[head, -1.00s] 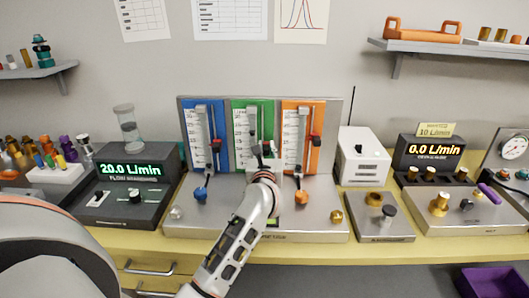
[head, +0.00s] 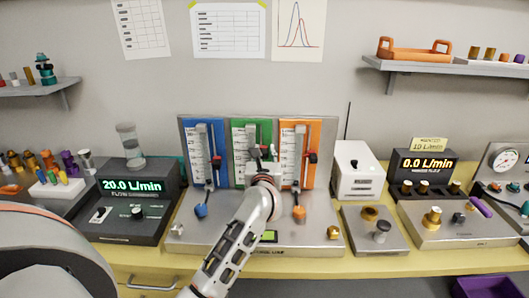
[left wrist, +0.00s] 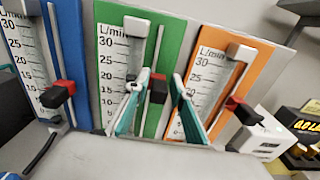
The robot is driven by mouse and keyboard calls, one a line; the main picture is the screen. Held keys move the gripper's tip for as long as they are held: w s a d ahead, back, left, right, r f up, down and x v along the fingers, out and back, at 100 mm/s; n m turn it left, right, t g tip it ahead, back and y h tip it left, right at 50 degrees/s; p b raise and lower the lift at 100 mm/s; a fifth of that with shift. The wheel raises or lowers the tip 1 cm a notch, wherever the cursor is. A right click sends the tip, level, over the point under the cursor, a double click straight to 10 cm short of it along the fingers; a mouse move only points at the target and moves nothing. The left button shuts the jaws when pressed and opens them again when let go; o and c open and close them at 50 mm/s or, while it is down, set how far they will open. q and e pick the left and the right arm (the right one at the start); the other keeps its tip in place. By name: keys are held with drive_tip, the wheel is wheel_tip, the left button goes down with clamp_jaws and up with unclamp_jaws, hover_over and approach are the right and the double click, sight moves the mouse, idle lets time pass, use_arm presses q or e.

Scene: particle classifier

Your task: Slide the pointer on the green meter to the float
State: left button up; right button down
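The green meter (head: 240,128) is the middle of three upright meters; its green panel and scale also show in the left wrist view (left wrist: 113,30). Its pointer (left wrist: 158,87), a dark block with a red part, sits on a rod to the right of the clear tube. A small dark spot low in the tube looks like the float (left wrist: 131,78), slightly left of the pointer. My left gripper (head: 262,154) is in front of the green meter. In the left wrist view my left gripper (left wrist: 161,92) is open, its teal-padded fingers on either side of the pointer; contact is unclear. My right gripper is not in view.
The blue meter (head: 205,173) and orange meter (head: 297,168) flank the green one, each with a protruding red-and-black pointer. A white box (head: 357,182) stands to the right. A dark display unit (head: 135,220) reading 20.0 L/min stands left.

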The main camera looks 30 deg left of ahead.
use_arm(q)
drive_tip(key=shift+s, duration=0.1)
drive_tip(key=v, duration=1.2)
